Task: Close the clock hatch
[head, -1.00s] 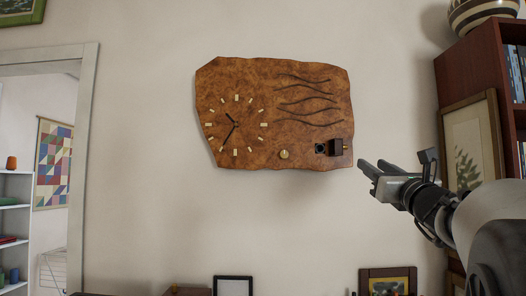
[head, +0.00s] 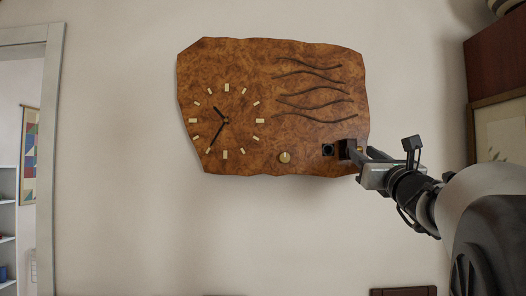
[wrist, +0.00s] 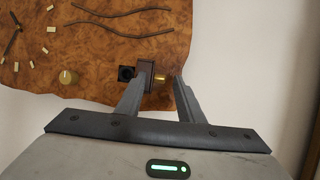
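A wooden wall clock (head: 240,75) with a wavy edge hangs on the wall; it also shows in the wrist view (wrist: 90,50). At its lower right is a small dark square opening (head: 328,150), seen in the wrist view too (wrist: 126,73). The small brown hatch (wrist: 145,72) stands swung open to the right of the opening, with a brass knob (wrist: 160,77) on its right side. My gripper (head: 362,153) is at the clock's lower right corner. In the wrist view its fingers (wrist: 160,82) are apart, with the hatch and knob seen between their tips. Contact cannot be told.
A round brass knob (head: 285,157) sits on the clock left of the opening. A dark bookcase (head: 495,75) and a framed picture (head: 500,130) stand at the right. A doorway (head: 52,140) is at the left.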

